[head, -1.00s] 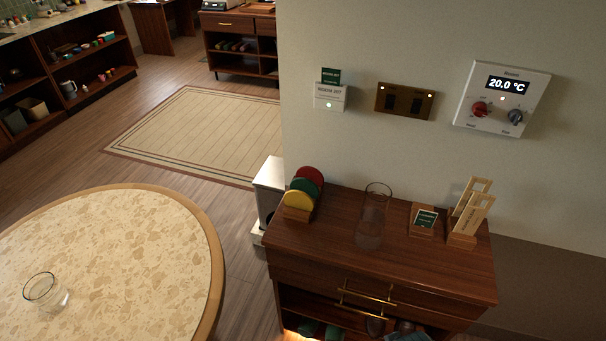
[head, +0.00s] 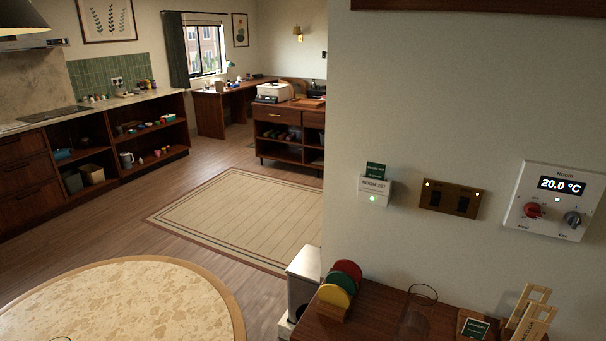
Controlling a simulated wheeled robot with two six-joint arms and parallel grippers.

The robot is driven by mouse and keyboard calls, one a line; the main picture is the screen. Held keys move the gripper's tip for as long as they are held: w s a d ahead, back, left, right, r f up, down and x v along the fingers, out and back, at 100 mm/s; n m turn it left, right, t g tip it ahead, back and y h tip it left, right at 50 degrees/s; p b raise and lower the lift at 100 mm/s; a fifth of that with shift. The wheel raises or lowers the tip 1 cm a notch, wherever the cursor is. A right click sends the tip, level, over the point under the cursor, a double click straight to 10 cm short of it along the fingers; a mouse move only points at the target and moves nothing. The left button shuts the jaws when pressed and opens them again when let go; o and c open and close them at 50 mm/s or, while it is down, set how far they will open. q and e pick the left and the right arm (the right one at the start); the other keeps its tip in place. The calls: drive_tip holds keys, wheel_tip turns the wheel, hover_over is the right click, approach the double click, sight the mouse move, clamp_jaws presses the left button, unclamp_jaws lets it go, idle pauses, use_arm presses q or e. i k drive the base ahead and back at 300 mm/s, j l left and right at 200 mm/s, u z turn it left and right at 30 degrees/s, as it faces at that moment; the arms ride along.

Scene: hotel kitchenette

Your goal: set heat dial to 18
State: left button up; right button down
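The white wall thermostat (head: 553,201) hangs at the right in the head view. Its display (head: 562,186) reads 20.0 °C. A red dial (head: 533,210), at the lower left of the panel, has a label under it that seems to read Heat. A dark grey dial (head: 572,218) sits to its right with a label that looks like Fan. The exact pointer setting of the red dial is too small to read. Neither of my grippers shows in the view.
A brown switch plate (head: 450,200) and a small white card box (head: 374,190) are on the wall left of the thermostat. Below, a wooden cabinet (head: 375,318) holds coloured discs (head: 341,287), a glass vase (head: 417,312) and wooden stands (head: 531,316). A round table (head: 115,300) stands at left.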

sight(532, 210)
drive_tip(key=z, duration=1.5)
